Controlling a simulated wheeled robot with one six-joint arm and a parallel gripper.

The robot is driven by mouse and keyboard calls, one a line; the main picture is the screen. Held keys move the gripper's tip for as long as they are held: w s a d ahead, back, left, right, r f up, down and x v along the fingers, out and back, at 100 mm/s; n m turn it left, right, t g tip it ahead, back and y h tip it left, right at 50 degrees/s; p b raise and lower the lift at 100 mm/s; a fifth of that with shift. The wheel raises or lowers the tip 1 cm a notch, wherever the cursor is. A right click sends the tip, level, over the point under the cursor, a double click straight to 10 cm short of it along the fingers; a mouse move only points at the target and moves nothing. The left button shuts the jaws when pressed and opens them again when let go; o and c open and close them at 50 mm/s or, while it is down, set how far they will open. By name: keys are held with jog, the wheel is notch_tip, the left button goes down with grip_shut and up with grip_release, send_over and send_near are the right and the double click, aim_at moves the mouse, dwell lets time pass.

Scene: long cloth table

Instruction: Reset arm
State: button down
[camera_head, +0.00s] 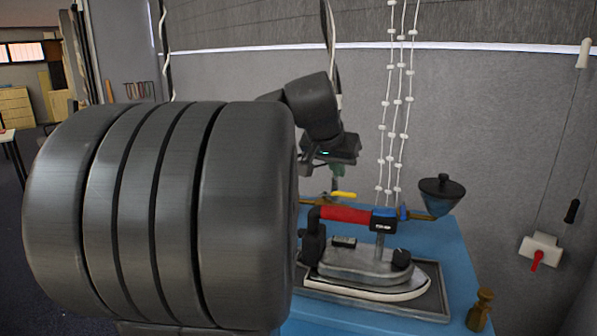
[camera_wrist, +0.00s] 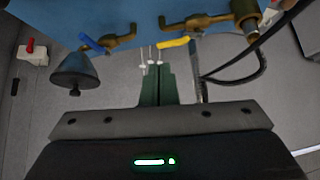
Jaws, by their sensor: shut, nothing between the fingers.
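My gripper (camera_head: 337,171) hangs in the air over the far part of the blue table, behind the iron, and points down. In the wrist view its two dark green fingers (camera_wrist: 157,84) lie together with nothing between them. My arm's large dark cylindrical link fills the left middle of the head view and hides part of the table.
An iron (camera_head: 370,262) with a red handle rests on a grey tray (camera_head: 440,290) on the blue table (camera_head: 445,240). Brass taps with yellow (camera_wrist: 173,43) and blue (camera_wrist: 92,43) handles and a teal cone-shaped vessel (camera_wrist: 75,70) are near.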

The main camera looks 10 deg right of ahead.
send_near(348, 196)
notch_tip(348, 196, down, 4)
jog(key=w+d, duration=0.1)
jog(key=w+d+f, duration=0.1)
jog(key=w, duration=0.1)
jog(key=shift+w+d, duration=0.1)
jog(key=shift+d, duration=0.2)
jog(key=shift+r, duration=0.1)
jog(key=shift+a, duration=0.1)
dwell(0.4)
